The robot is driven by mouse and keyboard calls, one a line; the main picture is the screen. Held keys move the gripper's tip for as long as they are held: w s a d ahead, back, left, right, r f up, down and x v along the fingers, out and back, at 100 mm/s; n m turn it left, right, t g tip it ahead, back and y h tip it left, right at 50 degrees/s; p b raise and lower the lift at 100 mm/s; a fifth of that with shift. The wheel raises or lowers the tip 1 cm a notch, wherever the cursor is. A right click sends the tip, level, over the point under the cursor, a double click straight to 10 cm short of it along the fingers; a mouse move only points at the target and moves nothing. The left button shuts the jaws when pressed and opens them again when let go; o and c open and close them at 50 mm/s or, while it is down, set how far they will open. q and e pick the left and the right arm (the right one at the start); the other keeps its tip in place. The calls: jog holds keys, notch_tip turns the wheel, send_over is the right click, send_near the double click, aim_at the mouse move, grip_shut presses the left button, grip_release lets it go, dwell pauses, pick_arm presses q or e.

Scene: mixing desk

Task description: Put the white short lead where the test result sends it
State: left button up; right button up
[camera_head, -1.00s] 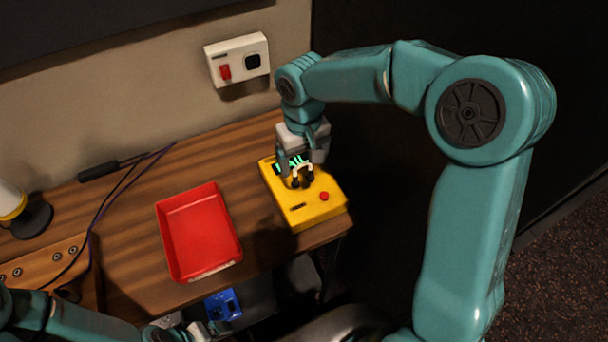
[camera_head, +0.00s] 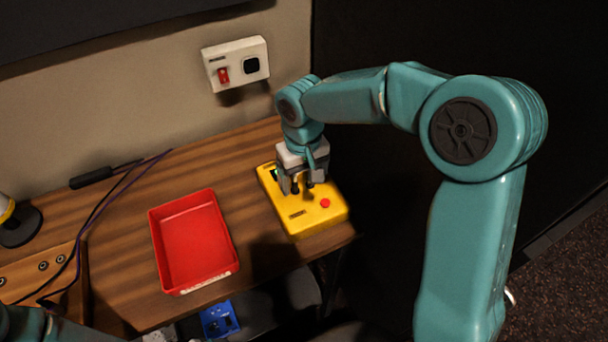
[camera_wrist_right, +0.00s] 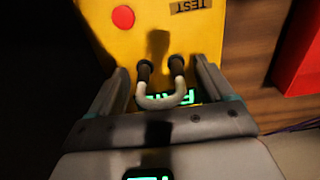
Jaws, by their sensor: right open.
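The white short lead (camera_wrist_right: 160,103) is a small white loop with two black plugs standing in the top of the yellow tester (camera_head: 325,218). In the head view only its dark plugs (camera_head: 296,188) show under the gripper. My right gripper (camera_head: 303,187) is open, with its fingers on either side of the lead; the wrist view shows gaps between the fingers (camera_wrist_right: 161,72) and the plugs. The tester's green lit display (camera_wrist_right: 187,97) is partly hidden by the lead and gripper, and I cannot read its word surely. My left gripper is out of view.
A red tray (camera_head: 233,258) with a white label stands left of the tester on the wooden desk (camera_head: 230,155). A blue container (camera_head: 219,319) sits lower, in front of the desk. Dark cables (camera_head: 125,185) lie at left. A white box (camera_head: 237,62) is on the wall.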

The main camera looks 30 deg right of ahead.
dwell(0.4)
jog(key=c, duration=1.4)
jog(key=shift+r+p, duration=2.35)
jog(key=shift+r, duration=0.7)
